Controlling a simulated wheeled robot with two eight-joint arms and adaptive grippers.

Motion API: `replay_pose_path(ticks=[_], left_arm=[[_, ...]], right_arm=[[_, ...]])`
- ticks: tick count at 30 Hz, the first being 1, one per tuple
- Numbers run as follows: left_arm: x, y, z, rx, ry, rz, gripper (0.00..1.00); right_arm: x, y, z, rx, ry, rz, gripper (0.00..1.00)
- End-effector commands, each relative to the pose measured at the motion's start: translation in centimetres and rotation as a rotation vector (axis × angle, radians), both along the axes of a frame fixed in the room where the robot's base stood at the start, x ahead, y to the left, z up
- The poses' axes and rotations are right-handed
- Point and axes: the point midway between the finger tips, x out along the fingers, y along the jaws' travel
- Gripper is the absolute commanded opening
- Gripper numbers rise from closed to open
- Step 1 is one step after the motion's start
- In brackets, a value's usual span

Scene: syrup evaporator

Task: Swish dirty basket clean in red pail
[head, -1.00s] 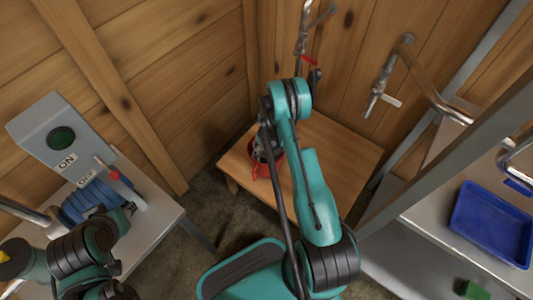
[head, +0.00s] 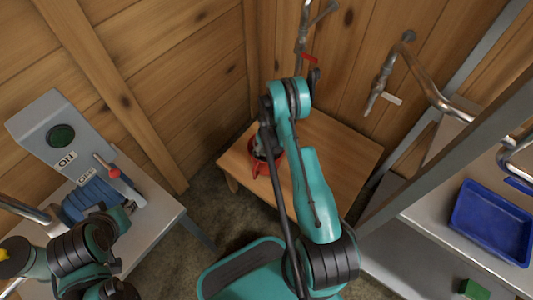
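The red pail (head: 254,169) stands on the small wooden table in the corner, in the middle of the head view. My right arm reaches across the table, and its dark wrist and gripper (head: 266,148) are at the pail's mouth. They cover much of the pail. The fingers are too hidden and small to show whether they are open or shut. I cannot make out the basket. My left arm is folded at the lower left, and its gripper is not visible.
The wooden table (head: 345,160) has free room right of the pail. Taps (head: 378,95) hang on the wall above. A grey switch box (head: 58,135) and blue coil (head: 92,200) sit left.

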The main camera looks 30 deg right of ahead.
Motion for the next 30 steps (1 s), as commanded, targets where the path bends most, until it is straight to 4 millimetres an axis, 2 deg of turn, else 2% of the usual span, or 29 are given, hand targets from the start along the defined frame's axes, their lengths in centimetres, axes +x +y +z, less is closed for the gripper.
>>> replay_pose_path(ticks=[4,9,20,30], left_arm=[[0.0,0.0,0.4,0.000,0.000,0.000,0.34],[0.0,0.0,0.4,0.000,0.000,0.000,0.34],[0.0,0.0,-0.9,0.000,0.000,0.000,0.34],[0.0,0.0,-0.6,0.000,0.000,0.000,0.34]], right_arm=[[0.0,0.0,1.0,0.000,0.000,0.000,0.21],[0.0,0.0,1.3,0.000,0.000,0.000,0.21],[0.0,0.0,-0.7,0.000,0.000,0.000,0.21],[0.0,0.0,-2.2,0.000,0.000,0.000,0.21]])
